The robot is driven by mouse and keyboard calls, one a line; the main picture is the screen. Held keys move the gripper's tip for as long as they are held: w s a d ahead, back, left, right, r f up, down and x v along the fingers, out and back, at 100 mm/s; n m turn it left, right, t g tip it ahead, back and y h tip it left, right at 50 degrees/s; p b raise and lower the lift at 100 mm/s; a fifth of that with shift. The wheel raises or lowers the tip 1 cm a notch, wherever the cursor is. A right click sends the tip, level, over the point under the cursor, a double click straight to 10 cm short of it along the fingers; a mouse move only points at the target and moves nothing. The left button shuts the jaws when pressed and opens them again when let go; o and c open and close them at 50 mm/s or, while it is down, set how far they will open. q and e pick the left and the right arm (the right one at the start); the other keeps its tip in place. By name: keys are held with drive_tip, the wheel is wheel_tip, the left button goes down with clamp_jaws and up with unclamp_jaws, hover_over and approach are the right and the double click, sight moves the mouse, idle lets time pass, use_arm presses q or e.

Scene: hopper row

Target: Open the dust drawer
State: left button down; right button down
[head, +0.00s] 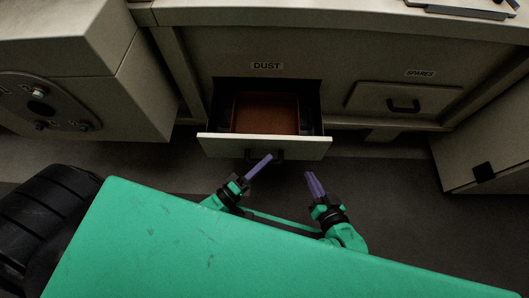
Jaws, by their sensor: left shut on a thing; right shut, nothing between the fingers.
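The dust drawer (222,146) stands out from the cabinet under the "DUST" label (267,66), with its brown inside showing behind the pale front panel. Its dark handle (278,155) is on the front panel, partly hidden by my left fingers. My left gripper (270,157) is shut on the handle. My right gripper (309,175) is shut and empty, below and to the right of the drawer front, apart from it.
A closed drawer labelled "SPARES" (430,98) with a dark handle is to the right. A grey box with knobs (45,105) stands at the left, and another cabinet (485,150) at the right. Dark floor (390,180) is clear between them.

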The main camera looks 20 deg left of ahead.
use_arm(q)
drive_tip(key=shift+s, duration=0.15)
drive_tip(key=c, duration=0.8)
unclamp_jaws()
drive_tip(key=p+v, duration=0.1)
drive_tip(key=v, duration=1.3)
drive_tip(key=shift+s+a+f, duration=0.1)
drive_tip(key=shift+s+a, duration=0.1)
